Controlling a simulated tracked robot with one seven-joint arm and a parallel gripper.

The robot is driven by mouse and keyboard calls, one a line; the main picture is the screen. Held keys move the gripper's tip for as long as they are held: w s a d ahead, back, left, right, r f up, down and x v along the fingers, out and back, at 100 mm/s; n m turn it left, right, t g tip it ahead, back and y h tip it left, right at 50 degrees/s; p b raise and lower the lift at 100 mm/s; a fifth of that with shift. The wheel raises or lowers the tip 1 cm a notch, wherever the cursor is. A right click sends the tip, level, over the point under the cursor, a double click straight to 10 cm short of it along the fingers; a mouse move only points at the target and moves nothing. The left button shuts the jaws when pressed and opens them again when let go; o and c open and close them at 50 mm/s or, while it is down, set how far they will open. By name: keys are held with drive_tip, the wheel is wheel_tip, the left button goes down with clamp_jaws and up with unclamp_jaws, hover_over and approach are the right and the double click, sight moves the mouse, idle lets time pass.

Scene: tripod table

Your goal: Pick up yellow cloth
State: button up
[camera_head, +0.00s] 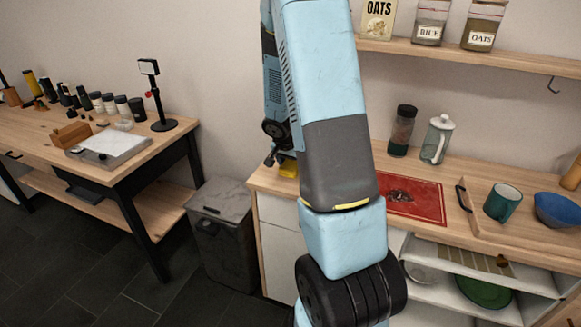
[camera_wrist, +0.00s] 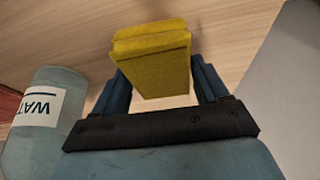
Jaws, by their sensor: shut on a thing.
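The yellow cloth (camera_wrist: 152,62) is a thick folded block, held between the two dark blue fingers of my gripper (camera_wrist: 160,82) in the wrist view. My gripper is shut on it, with a finger at each side. The cloth's upper end extends past the fingertips over the wooden surface. In the head view, a small yellow part of the cloth (camera_head: 288,167) shows at the left end of the counter, beside my gripper (camera_head: 274,160). My arm hides much of it there. I cannot tell whether the cloth touches the counter.
A bluish bottle (camera_wrist: 38,112) with a white label stands close left of my gripper. On the counter (camera_head: 455,172) are a red mat (camera_head: 425,203), a jar (camera_head: 402,132), a glass bottle (camera_head: 437,140) and a tray with a mug (camera_head: 503,203) and blue bowl (camera_head: 558,209). A grey bin (camera_head: 222,240) stands left.

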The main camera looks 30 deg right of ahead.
sight(292, 163)
drive_tip(key=shift+r, duration=0.1)
wheel_tip(292, 163, up, 3)
drive_tip(key=s+a+r, duration=0.2)
drive_tip(key=s+r, duration=0.8)
drive_tip(key=s, duration=0.4)
drive_tip(key=shift+a, duration=0.15)
drive_tip(key=shift+r, duration=0.1)
